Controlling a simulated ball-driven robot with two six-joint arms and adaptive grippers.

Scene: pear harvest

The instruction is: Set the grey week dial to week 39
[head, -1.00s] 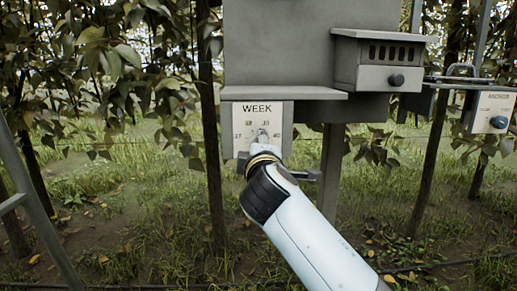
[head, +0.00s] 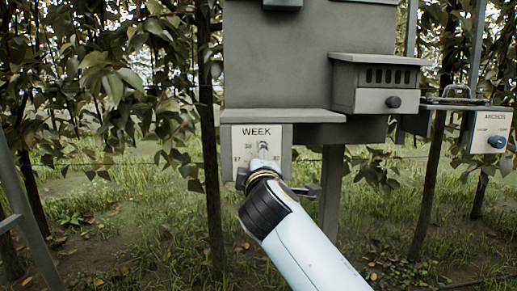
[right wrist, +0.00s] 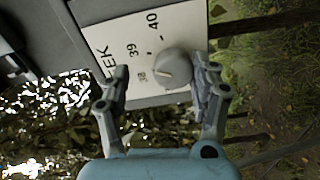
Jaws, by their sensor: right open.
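The white week panel (head: 240,146), marked WEEK, is on the box's lower left in the head view. Its grey week dial (right wrist: 173,68) is a round knob on the plate in the right wrist view, with 39 and 40 printed beside it. In the head view the dial (head: 263,147) is partly hidden by my arm. My right gripper (right wrist: 160,76) is open, with one finger on each side of the dial. I cannot tell whether the fingers touch it. The pointer's exact setting is too small to read. My left gripper is not in view.
A grey ledge (head: 285,116) juts out just above the panel. A vented drawer box (head: 375,98) with a dark knob is to the right. Grass, trunks and leaves surround the post (head: 331,190).

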